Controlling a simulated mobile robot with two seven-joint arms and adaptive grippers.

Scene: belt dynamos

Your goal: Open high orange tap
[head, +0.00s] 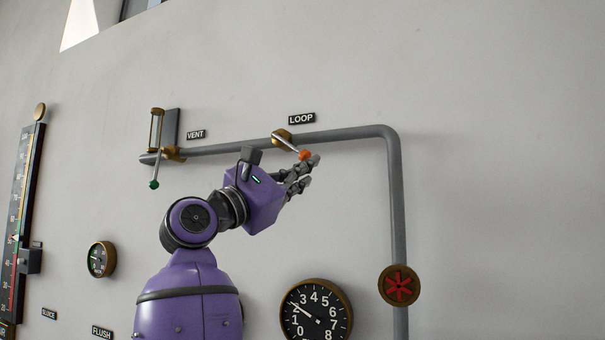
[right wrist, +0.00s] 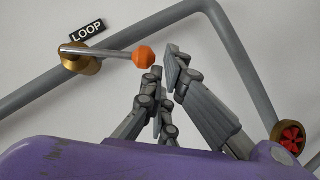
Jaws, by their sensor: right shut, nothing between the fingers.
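The orange tap is a brass valve (head: 282,135) on the grey pipe under the LOOP sign, with a thin silver lever ending in an orange knob (head: 304,155). The lever slants down to the right in the head view. The right wrist view also shows the orange knob (right wrist: 143,57). My right gripper (head: 314,160) is shut and empty. Its fingertips (right wrist: 164,62) appear close beside the knob, on the side away from the valve; I cannot tell whether they touch it. My left gripper is not in view.
The grey pipe (head: 345,133) runs along the wall and bends down to a red handwheel (head: 399,286). A green-knobbed VENT tap (head: 154,184) is at left. A large dial (head: 316,312) is below. The wall at right is bare.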

